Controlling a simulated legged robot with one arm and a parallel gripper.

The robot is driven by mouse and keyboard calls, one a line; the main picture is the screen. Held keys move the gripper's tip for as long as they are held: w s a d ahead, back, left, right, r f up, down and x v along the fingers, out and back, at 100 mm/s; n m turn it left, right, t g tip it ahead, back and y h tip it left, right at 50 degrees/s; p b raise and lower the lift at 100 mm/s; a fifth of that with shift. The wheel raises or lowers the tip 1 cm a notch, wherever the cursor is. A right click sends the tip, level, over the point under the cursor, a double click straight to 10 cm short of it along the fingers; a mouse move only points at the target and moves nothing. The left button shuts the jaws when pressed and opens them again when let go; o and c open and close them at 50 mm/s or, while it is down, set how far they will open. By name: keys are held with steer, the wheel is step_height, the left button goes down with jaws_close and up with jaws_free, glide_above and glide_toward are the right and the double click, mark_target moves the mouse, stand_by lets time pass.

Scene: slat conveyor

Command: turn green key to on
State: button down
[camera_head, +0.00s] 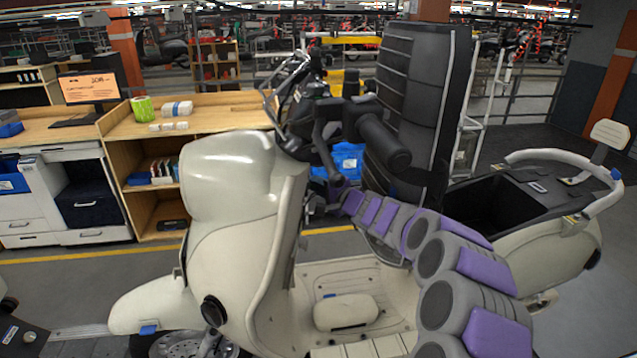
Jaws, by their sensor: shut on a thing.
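A cream scooter (228,235) stands side-on in front of me, its front wheel to the left. My purple and grey arm reaches from the lower right to the inner side of its front shield, below the handlebar (385,142). My gripper (335,184) is small and dark there, close against the steering column area, and is shut on what appears to be the green key. The key itself is hidden by the gripper and the dark handlebar parts, so its turned position cannot be seen.
The dark padded panel (412,110) stands upright behind my arm. The open seat bay (500,205) is at the right. The scooter's floorboard (385,285) lies below my arm. A wooden workbench (225,105) with shelves stands behind at the left.

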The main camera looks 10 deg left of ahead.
steer(key=shift+r+m+g+h+p, duration=0.35)
steer(key=shift+m+g+h+p, duration=0.2)
steer(key=shift+p, duration=2.85)
steer(key=shift+f, duration=0.15)
steer(key=m+g+h+p, duration=0.1)
steer(key=p, duration=0.6)
steer(key=shift+r+p, duration=0.2)
steer(key=shift+p, duration=0.15)
steer(key=shift+g+h+p, duration=0.35)
steer(key=shift+g+p, duration=0.2)
steer(key=shift+p, duration=1.9)
